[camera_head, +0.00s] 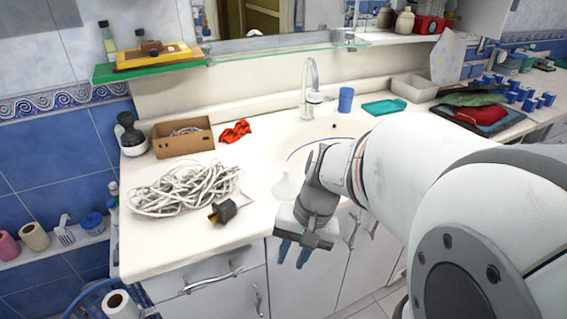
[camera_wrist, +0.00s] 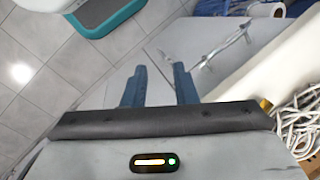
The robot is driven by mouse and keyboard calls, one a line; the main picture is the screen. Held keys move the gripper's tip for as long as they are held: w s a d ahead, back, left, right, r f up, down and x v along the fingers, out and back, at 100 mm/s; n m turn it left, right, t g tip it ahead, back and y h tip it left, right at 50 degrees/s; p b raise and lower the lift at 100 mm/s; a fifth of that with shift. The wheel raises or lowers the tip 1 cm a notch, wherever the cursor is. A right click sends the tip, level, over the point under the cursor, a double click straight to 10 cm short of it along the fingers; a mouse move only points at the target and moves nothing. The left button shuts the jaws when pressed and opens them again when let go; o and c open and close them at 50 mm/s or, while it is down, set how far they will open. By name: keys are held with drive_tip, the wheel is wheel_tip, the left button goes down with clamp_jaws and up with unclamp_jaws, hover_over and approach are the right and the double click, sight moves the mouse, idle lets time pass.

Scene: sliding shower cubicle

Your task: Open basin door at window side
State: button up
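The white basin cabinet has pale doors under its counter. One door panel (camera_head: 308,275) is behind and below my gripper, and another door (camera_head: 368,262) is to its right, partly hidden by my arm. Two upright metal handles show near their shared edge, one (camera_head: 353,229) on the left door. A lower handle (camera_head: 258,299) is on the panel at left. My gripper (camera_head: 293,254) is in front of the cabinet, just below the counter edge. Its blue fingers are apart and empty, also in the wrist view (camera_wrist: 158,84). No handle is between them. I cannot tell which door is at the window side.
A drawer with a long handle (camera_head: 211,279) is at left; a similar handle shows in the wrist view (camera_wrist: 226,48). The counter holds coiled white cable (camera_head: 185,189), a cardboard box (camera_head: 184,141) and a black plug (camera_head: 223,212). A paper roll (camera_head: 118,303) stands at lower left.

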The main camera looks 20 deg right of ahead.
drive_tip(key=w+d+f+m+t+y+b, duration=0.1)
drive_tip(key=w+d+f+m+y+b, duration=0.15)
drive_tip(key=f+m, duration=0.25)
drive_tip(key=w+d+f+m+t+y+b, duration=0.1)
drive_tip(key=w+f+m+y+b, duration=0.15)
drive_tip(key=f+m+y, duration=0.2)
drive_tip(key=m+t+h+b, duration=0.5)
drive_tip(key=m+t+b, duration=0.4)
drive_tip(key=m+t, duration=0.75)
approach(351, 246)
wheel_tip(351, 246, up, 6)
drive_tip(key=w+m+g, duration=0.1)
drive_tip(key=w, duration=0.2)
drive_tip(key=shift+a+b+x, duration=0.2)
drive_tip(key=shift+b+x, duration=0.2)
drive_tip(key=shift+x, duration=3.3)
clamp_jaws()
